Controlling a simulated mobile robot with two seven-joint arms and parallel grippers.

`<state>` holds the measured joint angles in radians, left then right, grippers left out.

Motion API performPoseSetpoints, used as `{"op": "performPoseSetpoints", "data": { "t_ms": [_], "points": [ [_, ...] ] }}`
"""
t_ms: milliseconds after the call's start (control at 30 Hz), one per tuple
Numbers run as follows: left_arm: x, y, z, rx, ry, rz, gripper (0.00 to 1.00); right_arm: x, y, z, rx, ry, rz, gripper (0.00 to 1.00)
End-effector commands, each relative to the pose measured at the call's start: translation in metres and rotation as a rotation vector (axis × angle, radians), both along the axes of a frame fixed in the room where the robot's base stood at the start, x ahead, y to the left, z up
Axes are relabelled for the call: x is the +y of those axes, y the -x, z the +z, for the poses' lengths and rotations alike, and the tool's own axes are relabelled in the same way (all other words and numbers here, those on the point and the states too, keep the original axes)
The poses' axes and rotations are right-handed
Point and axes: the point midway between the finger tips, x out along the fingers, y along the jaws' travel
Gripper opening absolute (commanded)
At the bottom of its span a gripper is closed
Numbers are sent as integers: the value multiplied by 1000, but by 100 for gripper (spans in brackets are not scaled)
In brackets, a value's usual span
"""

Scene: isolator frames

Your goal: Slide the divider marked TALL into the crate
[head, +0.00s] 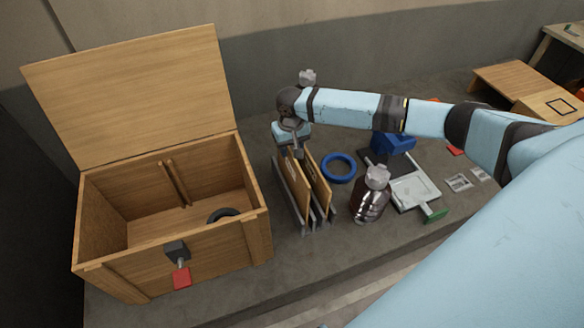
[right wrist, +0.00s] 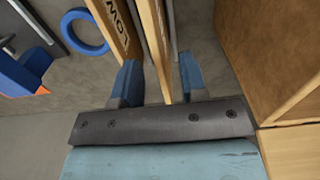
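The wooden crate (head: 100,270) stands at the left of the head view with its lid up. A pair of upright strips (head: 176,184) shows on its inner back wall. Two thin wooden dividers stand upright in a grey rack (head: 284,205) right of the crate. The divider nearer the ring is marked LOW (right wrist: 118,28). I cannot read a mark on the divider nearer the crate (head: 293,183); in the right wrist view this divider (right wrist: 154,45) stands between the fingers of my right gripper (right wrist: 160,80). The fingers are open, with a gap beside it. My left gripper is out of view.
A dark ring (head: 222,215) lies inside the crate. A blue ring (head: 338,167), a dark ribbed bottle (head: 370,200) and a pale tray (head: 412,191) stand right of the rack. A latch with a red tag (head: 181,278) hangs on the crate's front.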

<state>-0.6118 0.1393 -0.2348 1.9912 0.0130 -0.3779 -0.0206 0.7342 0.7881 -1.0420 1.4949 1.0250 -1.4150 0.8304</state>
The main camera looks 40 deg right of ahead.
Motion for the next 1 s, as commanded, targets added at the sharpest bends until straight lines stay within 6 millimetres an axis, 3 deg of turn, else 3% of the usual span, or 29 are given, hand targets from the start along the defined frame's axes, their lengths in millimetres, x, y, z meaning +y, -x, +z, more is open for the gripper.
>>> {"op": "performPoseSetpoints", "data": {
  "t_ms": [200,467,667,1000],
  "points": [
    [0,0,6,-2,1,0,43,-2,3,-28,0,1,-1,39],
    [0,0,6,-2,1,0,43,-2,3,-32,-2,0,0,39],
    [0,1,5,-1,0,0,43,-2,3,-32,-2,0,0,0],
    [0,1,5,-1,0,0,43,-2,2,-31,-3,1,-1,0]
  ]
}}
